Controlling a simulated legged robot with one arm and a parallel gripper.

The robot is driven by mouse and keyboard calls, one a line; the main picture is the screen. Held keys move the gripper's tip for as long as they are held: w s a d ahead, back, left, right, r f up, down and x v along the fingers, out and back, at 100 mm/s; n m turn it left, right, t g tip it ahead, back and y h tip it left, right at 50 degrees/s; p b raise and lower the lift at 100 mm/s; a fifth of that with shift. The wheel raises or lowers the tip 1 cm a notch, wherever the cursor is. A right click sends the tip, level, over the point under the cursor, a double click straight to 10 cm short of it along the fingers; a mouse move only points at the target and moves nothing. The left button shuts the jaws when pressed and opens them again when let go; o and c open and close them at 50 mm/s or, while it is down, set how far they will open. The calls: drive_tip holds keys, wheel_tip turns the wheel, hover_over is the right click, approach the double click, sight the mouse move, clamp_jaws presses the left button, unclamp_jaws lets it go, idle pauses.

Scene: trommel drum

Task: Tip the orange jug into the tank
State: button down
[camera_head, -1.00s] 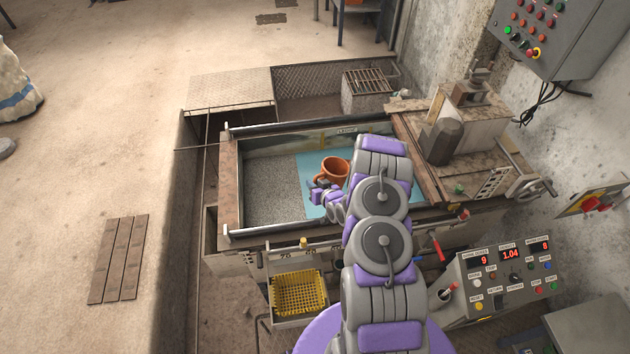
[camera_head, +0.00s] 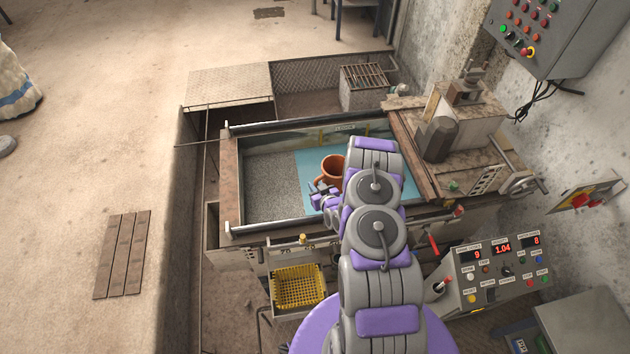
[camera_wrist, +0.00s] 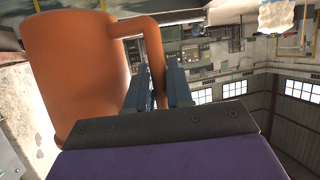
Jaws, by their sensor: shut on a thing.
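The orange jug (camera_head: 330,169) is over the tank (camera_head: 231,185), above the blue part of its inside, in the head view. My gripper (camera_head: 321,192) is at the jug's lower left side. In the wrist view the jug (camera_wrist: 75,70) fills the left, and its handle (camera_wrist: 152,60) passes between the two jaws of my gripper (camera_wrist: 160,88). The jaws are shut on the handle. The jug's rim and inside are partly hidden by my arm in the head view, and I cannot tell what it holds.
Grey gravel (camera_head: 272,188) covers the tank's left part. A yellow basket (camera_head: 298,288) hangs at the tank's front. A control console (camera_head: 495,272) stands at the lower right, and a motor (camera_head: 437,138) sits on the right deck. Open floor lies left.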

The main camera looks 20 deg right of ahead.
drive_tip(key=shift+a+p+v, duration=0.2)
drive_tip(key=shift+p+v, duration=0.35)
drive_tip(key=shift+v, duration=0.3)
drive_tip(key=shift+a+p+v, duration=0.2)
drive_tip(key=shift+p+v, duration=0.35)
drive_tip(key=shift+v, duration=0.3)
drive_tip(key=shift+a+p+v, duration=0.15)
drive_tip(key=shift+p+v, duration=0.4)
drive_tip(key=shift+v, duration=0.3)
drive_tip(key=shift+f, duration=0.1)
